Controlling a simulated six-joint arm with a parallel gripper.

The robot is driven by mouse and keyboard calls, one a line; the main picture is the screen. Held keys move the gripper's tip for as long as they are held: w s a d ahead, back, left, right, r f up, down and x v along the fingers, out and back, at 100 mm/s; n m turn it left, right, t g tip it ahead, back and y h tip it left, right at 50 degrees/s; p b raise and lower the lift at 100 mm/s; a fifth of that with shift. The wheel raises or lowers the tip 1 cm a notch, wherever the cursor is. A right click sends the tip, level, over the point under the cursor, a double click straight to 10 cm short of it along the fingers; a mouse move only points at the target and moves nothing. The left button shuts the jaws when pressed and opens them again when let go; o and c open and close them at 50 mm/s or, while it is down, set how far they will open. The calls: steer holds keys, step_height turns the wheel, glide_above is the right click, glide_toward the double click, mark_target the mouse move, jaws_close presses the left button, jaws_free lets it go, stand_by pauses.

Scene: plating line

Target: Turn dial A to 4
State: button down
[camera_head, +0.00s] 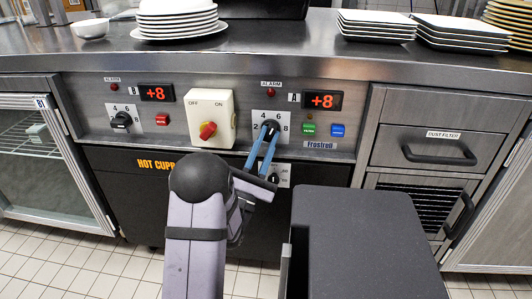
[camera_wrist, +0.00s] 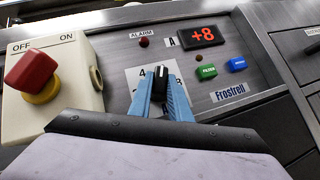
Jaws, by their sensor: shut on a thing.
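Dial A is a black knob (camera_wrist: 160,82) on a white plate numbered 2, 4, 6 and 8. Its plate (camera_head: 284,117) is right of centre on the front panel in the head view. My gripper (camera_head: 268,137) reaches up to it with two blue fingers, one on each side of the knob. In the wrist view, my gripper (camera_wrist: 161,92) is shut on the knob. A pale mark on the knob faces upward there, but the exact number it points to is unclear because the fingers cover part of the plate. Display A (camera_head: 322,101) reads +8.
A red-and-yellow rotary switch (camera_head: 208,130) on a white box is left of dial A. Dial B (camera_head: 121,120) is farther left. Green (camera_head: 309,129) and blue (camera_head: 338,130) buttons are at right. Another knob (camera_head: 273,179) is below dial A. Plates (camera_head: 176,19) stand on the counter above.

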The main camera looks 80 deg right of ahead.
mark_target(268, 141)
steer(key=shift+n+t+h+b, duration=0.4)
steer(key=shift+n+t+b, duration=0.15)
steer(key=shift+n+t, duration=0.35)
steer(key=c, duration=1.6)
jaws_free()
steer(key=shift+c, duration=0.2)
steer(key=shift+f, duration=0.1)
steer(key=b+v, duration=0.3)
steer(key=b, duration=0.1)
steer(key=shift+d+f, duration=0.1)
steer(key=shift+f, duration=0.05)
steer(key=b+v, duration=0.2)
steer(key=b, duration=0.1)
steer(key=shift+f, duration=0.1)
steer(key=shift+b+v, duration=1)
steer(key=shift+b, duration=0.05)
steer(key=shift+r, duration=0.2)
